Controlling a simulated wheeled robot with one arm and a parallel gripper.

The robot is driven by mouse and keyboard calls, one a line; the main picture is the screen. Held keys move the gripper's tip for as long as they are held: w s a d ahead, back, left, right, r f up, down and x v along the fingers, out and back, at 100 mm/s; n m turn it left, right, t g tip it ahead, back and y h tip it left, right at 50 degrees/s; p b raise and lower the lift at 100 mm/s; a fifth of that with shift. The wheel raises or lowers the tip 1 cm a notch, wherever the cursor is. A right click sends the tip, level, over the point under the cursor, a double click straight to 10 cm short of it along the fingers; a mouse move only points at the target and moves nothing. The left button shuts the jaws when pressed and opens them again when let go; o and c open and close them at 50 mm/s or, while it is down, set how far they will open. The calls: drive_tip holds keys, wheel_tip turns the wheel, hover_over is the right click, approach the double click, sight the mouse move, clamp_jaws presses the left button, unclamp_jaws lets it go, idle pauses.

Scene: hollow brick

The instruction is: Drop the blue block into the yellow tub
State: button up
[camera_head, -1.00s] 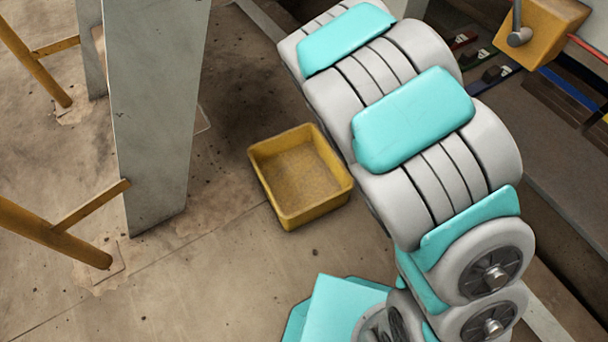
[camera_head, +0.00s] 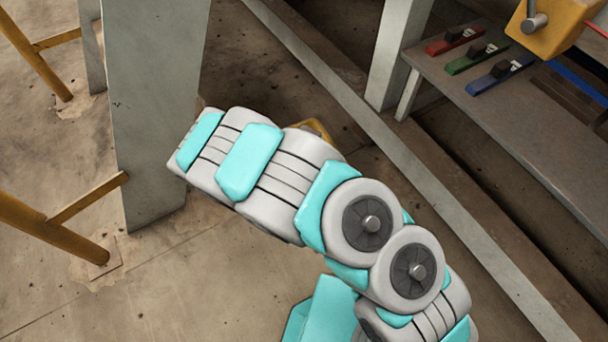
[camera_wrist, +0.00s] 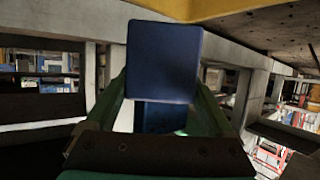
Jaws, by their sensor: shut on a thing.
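The blue block (camera_wrist: 165,62) is in the wrist view, between the green fingers of my gripper (camera_wrist: 163,88), which is shut on it. A darker blue patch (camera_wrist: 158,118) shows just below the block; I cannot tell whether it is part of it. The yellow tub (camera_head: 318,129) is mostly hidden behind my arm in the head view, with only a bit of its rim showing. A yellow edge at the top of the wrist view (camera_wrist: 215,8) looks like the tub, close to the block. My gripper is hidden in the head view.
A grey post (camera_head: 155,120) stands left of my arm, with yellow rails (camera_head: 55,235) farther left. At right is a bench (camera_head: 520,130) with red, green and blue pieces on it. A long pale beam (camera_head: 400,170) crosses the floor. Open floor (camera_head: 190,290) lies in front.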

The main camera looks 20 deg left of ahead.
drive_tip(key=shift+f+b, duration=1.35)
drive_tip(key=shift+f, duration=1.25)
drive_tip(key=o, duration=1.3)
drive_tip(key=v, duration=0.7)
drive_tip(key=shift+s+r+p, duration=0.2)
drive_tip(key=shift+s+p, duration=0.15)
